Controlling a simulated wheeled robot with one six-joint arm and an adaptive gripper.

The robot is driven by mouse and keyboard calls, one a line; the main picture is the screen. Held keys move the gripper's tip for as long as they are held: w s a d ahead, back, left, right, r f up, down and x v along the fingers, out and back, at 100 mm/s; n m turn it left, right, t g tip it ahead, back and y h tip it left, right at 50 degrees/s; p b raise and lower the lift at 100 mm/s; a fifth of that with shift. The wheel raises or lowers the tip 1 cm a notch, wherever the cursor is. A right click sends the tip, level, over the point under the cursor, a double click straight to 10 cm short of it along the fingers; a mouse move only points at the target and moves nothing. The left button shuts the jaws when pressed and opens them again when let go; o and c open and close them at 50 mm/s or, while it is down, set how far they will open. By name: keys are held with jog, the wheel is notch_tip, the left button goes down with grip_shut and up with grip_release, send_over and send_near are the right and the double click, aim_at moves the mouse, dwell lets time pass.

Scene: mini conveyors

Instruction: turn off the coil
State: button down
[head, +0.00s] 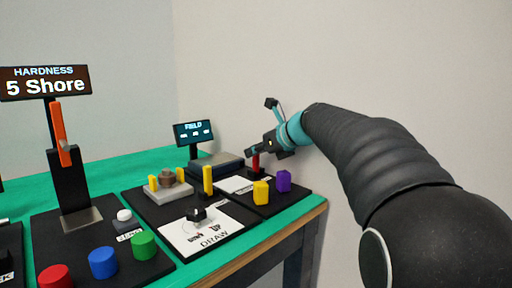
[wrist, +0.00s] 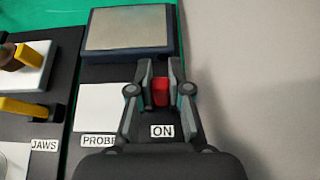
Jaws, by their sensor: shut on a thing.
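My gripper (head: 253,151) is at the far right corner of the bench's black board. In the wrist view my gripper (wrist: 160,78) has its fingers on both sides of a red switch lever (wrist: 160,93) and is shut on it. The red lever also shows below the fingers in the head view (head: 256,164). An ON label (wrist: 162,131) lies just in front of the lever. A grey flat-topped block (wrist: 125,28), perhaps the coil, stands beyond; it also shows in the head view (head: 222,162). The FIELD display (head: 193,132) is lit, its reading too small to tell.
A yellow block (head: 260,192) and a purple block (head: 283,181) stand near the board's right edge. A white PROBE pad (wrist: 97,107) lies left of the lever. A wall is close on the right. Coloured buttons (head: 103,263) and a hardness display (head: 45,82) are at left.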

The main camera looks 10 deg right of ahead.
jog(key=c, duration=1.1)
grip_release()
jog(key=v, duration=1.2)
jog(key=shift+d, duration=0.1)
jog(key=shift+f, duration=0.1)
